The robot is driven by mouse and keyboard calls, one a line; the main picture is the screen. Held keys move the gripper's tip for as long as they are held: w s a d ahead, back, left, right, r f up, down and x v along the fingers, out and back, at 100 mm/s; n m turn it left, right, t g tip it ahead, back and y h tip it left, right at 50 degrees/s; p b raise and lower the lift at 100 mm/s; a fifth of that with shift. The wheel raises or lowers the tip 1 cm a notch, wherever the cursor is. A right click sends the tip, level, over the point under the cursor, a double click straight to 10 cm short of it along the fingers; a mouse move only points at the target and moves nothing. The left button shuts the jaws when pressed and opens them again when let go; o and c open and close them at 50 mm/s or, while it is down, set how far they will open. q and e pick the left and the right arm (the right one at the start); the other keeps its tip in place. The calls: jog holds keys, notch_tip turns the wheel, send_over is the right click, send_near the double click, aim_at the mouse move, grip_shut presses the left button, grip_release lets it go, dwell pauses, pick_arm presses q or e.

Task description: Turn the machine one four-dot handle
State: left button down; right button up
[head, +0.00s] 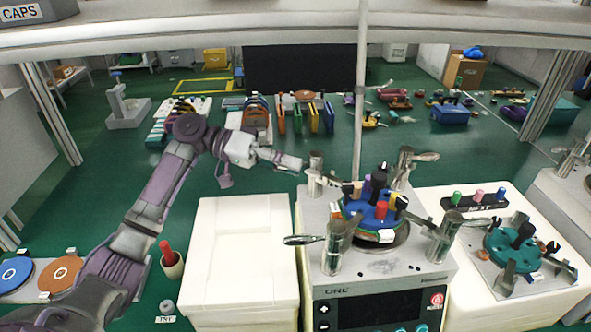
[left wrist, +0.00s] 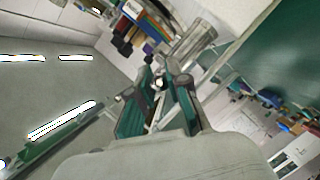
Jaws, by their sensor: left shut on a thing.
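Machine one (head: 395,272), a light-grey unit marked ONE, stands at centre right. Several metal posts with lever handles surround its round blue plate (head: 357,207). The post at its back left (head: 315,178) has my left gripper (head: 298,164) at its left side, shut on that post's handle, which is mostly hidden by the fingers. In the left wrist view the gripper's dark, teal-padded fingers (left wrist: 160,85) close together, close to a metal cylinder (left wrist: 196,42). Other handles show at the front left (head: 303,240) and back right (head: 425,157). I cannot make out any dots. My right gripper is out of view.
A white box (head: 240,262) stands left of the machine. A second station with a teal plate (head: 510,245) stands at the right. A thin vertical pole (head: 361,80) rises behind the machine. A shelf edge (head: 300,29) crosses above.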

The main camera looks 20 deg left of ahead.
pick_arm(q)
jog(key=shift+g, duration=0.3)
jog(key=c, duration=1.1)
grip_release()
jog(key=shift+w, duration=0.1)
jog(key=shift+a, duration=0.1)
jog(key=v, duration=1.2)
jog(key=shift+f, duration=0.1)
